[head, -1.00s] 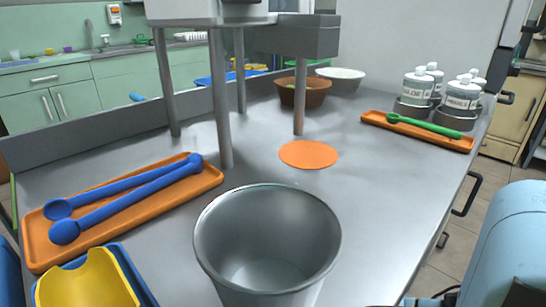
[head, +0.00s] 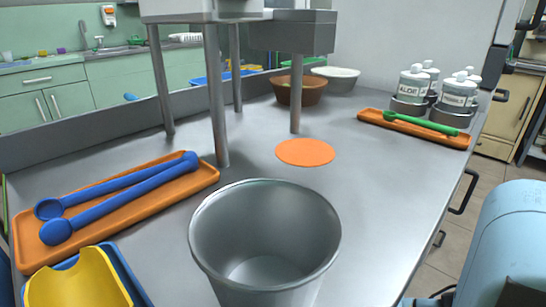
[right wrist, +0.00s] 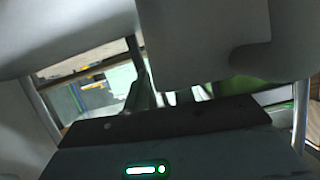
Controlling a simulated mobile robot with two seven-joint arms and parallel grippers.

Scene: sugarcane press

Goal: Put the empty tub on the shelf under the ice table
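A grey metal tub (head: 265,192), open at the top and empty, stands upright at the bottom middle of the head view, in front of the steel table's other items. Its base is cut off by the picture edge, so what it rests on is hidden. No shelf under a table can be made out. My left gripper is not in view. My light-blue right arm shows at the lower right of the head view, but its gripper does not. The right wrist view is dark and crowded by pale blurred shapes, and the right gripper's fingers cannot be made out clearly.
The steel table (head: 370,200) carries an orange tray (head: 150,207) with blue spoons (head: 120,195), a yellow scoop (head: 75,283), an orange disc (head: 305,152), a brown bowl (head: 300,90) and an orange tray with a green spoon (head: 420,125). Metal legs stand at the middle.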

